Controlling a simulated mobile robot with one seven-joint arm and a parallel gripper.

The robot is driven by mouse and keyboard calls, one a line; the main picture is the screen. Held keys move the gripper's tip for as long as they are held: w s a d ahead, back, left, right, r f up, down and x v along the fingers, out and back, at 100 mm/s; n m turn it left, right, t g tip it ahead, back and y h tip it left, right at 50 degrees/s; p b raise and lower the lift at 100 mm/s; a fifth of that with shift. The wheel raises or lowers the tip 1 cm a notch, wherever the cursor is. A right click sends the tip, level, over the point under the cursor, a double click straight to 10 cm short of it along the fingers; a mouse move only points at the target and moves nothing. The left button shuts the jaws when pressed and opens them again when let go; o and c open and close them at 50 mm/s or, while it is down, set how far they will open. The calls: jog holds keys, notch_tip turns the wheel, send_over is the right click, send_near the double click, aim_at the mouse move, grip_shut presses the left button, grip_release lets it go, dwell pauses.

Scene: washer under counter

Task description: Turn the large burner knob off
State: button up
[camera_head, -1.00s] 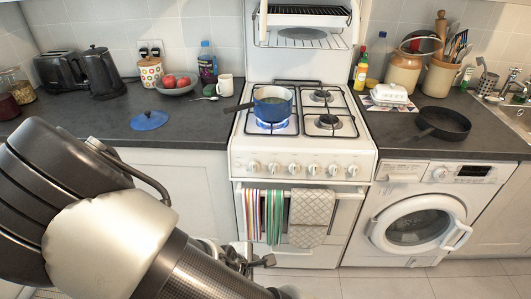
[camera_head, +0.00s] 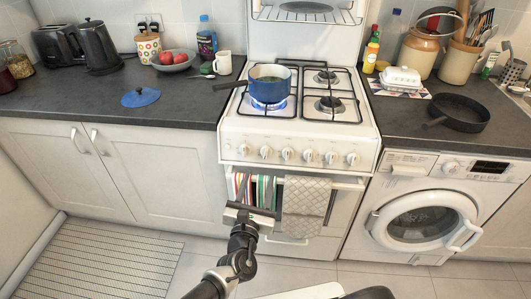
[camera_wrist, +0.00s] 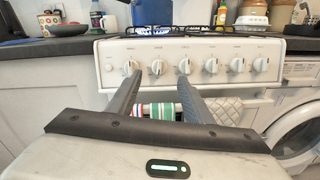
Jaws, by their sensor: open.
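A white stove (camera_head: 228,138) has a row of several white knobs on its front panel, which also shows in the wrist view (camera_wrist: 110,82). The leftmost knob (camera_head: 243,150) also shows in the wrist view (camera_wrist: 131,67). I cannot tell which knob is the large burner's. Blue flames (camera_head: 268,103) burn under a blue pot (camera_head: 270,80) on the front left burner. My gripper (camera_wrist: 160,78) is open and empty, pointing at the stove front. In the head view my gripper (camera_head: 250,212) is below the knobs, before the towels, touching no knob.
Striped towels (camera_head: 255,188) and a patterned cloth (camera_head: 305,196) hang on the oven rail below the knobs. A washer (camera_head: 420,215) stands to the right, cabinets (camera_head: 160,170) to the left. The floor before the stove is clear, with a striped mat (camera_head: 100,265) at left.

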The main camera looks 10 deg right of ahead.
aim_at(267, 151)
jog(key=p+x, duration=0.1)
jog(key=x, duration=1.1)
jog(key=shift+w+d, duration=0.1)
jog(key=shift+w, duration=0.1)
jog(key=shift+f, duration=0.1)
jog(key=c, duration=1)
